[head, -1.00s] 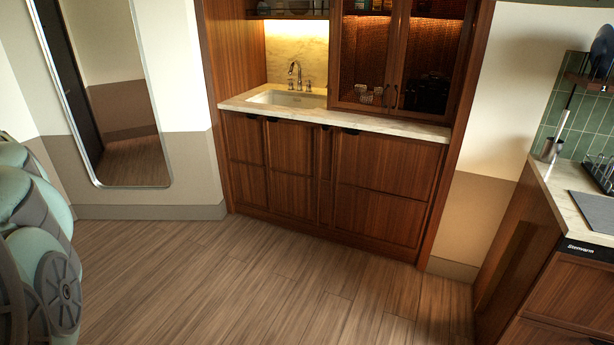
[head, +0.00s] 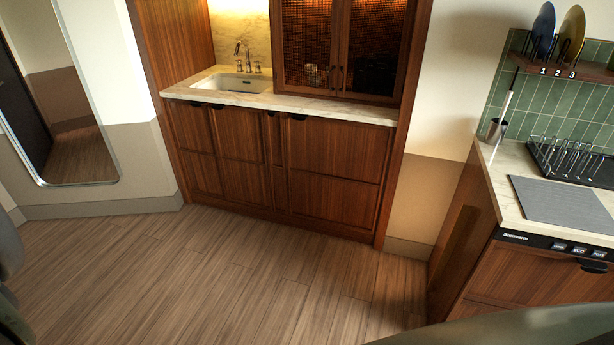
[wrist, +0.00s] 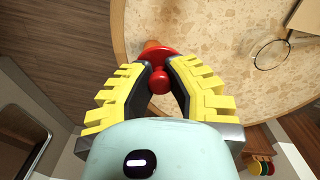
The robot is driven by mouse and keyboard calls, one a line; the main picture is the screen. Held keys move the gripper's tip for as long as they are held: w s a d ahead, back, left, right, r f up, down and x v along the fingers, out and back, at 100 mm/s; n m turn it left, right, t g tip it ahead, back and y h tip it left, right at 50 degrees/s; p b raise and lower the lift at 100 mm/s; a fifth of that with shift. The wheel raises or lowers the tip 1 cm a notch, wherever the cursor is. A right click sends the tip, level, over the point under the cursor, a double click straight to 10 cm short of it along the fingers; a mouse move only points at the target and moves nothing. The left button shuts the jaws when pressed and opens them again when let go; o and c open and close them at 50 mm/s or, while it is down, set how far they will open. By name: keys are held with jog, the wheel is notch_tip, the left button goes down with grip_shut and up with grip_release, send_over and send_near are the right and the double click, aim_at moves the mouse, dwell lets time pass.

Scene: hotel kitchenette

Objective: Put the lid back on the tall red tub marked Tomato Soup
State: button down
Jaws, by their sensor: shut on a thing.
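In the wrist view my gripper (wrist: 161,68), with yellow-backed fingers, is shut on a red lid by its round knob (wrist: 159,82). The red disc of the lid (wrist: 160,55) shows just past the fingertips, above or over a round speckled table (wrist: 215,55). A small orange patch shows beyond the disc; I cannot tell what it belongs to. No tall red tub marked Tomato Soup can be made out in either current view. The head view does not show my gripper.
A dark wire loop (wrist: 271,55) and a tan flat piece (wrist: 306,17) are at the table's right. In the head view, a counter with a dish rack (head: 572,160) and grey mat (head: 560,203) stands right, a sink cabinet (head: 280,165) behind. The wooden floor (head: 200,275) is clear.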

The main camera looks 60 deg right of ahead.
jog(key=s+f+n, duration=0.1)
jog(key=s+f, duration=0.1)
jog(key=s, duration=0.1)
jog(key=s+d+f+n+p, duration=0.1)
jog(key=s+f+n, duration=0.1)
jog(key=s, duration=0.2)
jog(key=s+f+n+p, duration=0.1)
jog(key=s+f+n, duration=0.1)
jog(key=s, duration=0.2)
jog(key=shift+d+f, duration=0.1)
jog(key=shift+d, duration=0.15)
jog(key=shift+s+d+f+n, duration=0.2)
jog(key=shift+s+f+n, duration=0.1)
jog(key=shift+s+n, duration=0.35)
jog(key=shift+f+b, duration=1.85)
jog(key=shift+f, duration=1.3)
jog(key=shift+f+b, duration=0.15)
jog(key=shift+b, duration=0.65)
jog(key=shift+c, duration=1.7)
grip_release()
